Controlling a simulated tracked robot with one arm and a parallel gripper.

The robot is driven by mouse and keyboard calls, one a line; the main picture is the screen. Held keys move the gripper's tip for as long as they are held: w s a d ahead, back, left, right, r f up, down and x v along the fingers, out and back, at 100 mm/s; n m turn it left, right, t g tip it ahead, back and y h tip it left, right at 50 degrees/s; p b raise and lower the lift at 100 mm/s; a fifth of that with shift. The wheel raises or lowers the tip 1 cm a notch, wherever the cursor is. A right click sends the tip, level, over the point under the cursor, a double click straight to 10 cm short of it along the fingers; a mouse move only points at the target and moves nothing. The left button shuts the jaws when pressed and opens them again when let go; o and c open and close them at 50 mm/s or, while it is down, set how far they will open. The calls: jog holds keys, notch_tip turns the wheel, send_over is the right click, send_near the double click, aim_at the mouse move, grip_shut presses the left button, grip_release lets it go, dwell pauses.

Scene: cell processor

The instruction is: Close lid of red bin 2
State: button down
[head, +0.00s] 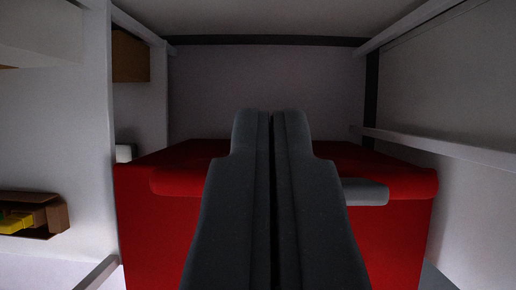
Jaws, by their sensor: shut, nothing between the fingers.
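A red bin (160,235) stands straight ahead inside a shelf bay in the head view. Its red top (175,156) looks like a lid lying across it, with a thick rounded front lip. A grey handle or latch piece (366,192) shows on the front lip, right of my gripper. My gripper (271,112) is shut and empty, its two dark grey fingers side by side. The fingers cover the middle of the bin's front and top. I cannot tell whether they touch the bin, or whether the lid is fully down.
A light wall panel (95,130) stands close on the left and a pale wall with a rail (440,145) on the right. An open brown box (55,215) with yellow items sits at far left. Free room shows above the bin.

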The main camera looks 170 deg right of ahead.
jog(key=f+b, duration=0.1)
jog(key=f, duration=0.1)
jog(key=s+f, duration=0.1)
jog(key=shift+s+d+f+b, duration=0.15)
jog(key=shift+d+f+b, duration=0.05)
jog(key=shift+f+b, duration=0.2)
dwell(1.0)
jog(key=shift+s, duration=0.15)
dwell(0.4)
